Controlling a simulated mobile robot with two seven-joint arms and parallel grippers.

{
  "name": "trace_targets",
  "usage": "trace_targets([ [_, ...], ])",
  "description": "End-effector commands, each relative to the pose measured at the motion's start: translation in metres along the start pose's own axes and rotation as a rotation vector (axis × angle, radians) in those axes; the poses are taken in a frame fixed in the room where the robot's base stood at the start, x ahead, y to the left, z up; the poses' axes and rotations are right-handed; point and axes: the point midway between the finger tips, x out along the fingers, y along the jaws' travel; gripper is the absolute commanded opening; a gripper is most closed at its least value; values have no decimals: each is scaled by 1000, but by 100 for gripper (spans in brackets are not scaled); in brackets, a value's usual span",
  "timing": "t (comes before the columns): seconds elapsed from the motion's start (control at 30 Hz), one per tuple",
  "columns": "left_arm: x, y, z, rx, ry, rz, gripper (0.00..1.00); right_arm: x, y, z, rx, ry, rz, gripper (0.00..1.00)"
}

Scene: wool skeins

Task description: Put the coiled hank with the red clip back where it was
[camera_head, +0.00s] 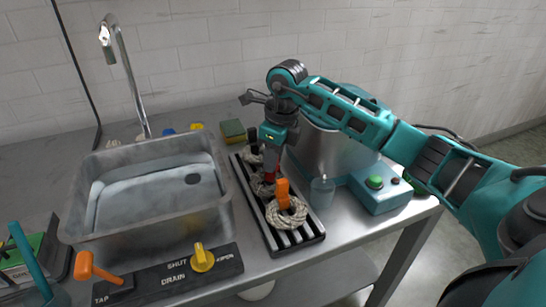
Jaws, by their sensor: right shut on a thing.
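My right gripper (271,160) points down over the black slatted rack (297,241) and is shut on the red clip (270,173). The pale coiled hank with the red clip (261,187) is at the rack's middle, partly hidden by the gripper and the orange clip; I cannot tell if it touches the slats. In front of it lies a coiled hank with an orange clip (287,217). Behind it is another pale hank (248,158) with a black clip (253,140).
A metal sink (222,205) stands left of the rack. To the right are a large metal pot (330,152), a clear bottle (321,193) and a teal box with a green button (380,197). A sponge (233,130) lies behind. Tap and drain controls (168,276) are in front.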

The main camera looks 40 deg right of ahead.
Motion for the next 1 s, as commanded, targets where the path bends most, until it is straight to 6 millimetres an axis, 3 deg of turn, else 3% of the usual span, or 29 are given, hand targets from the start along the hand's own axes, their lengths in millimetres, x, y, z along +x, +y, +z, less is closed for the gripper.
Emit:
trace_targets([
  [0.07,1,0,2,0,1,1,0,3,0,-1,0,1,0,0],
  [0.1,2,0,2,0,1,1,0,4,0,-1,0,1,0,22],
  [0.37,1,1,1,0,1,2,0,3,0,-1,0,1,0,46],
  [0.7,0,0,-2,1,4,1,0,-5,0,1,0,-2,-1,46],
  [1.0,-3,-2,-4,5,5,-5,0,-65,-1,1,0,-3,-5,46],
])
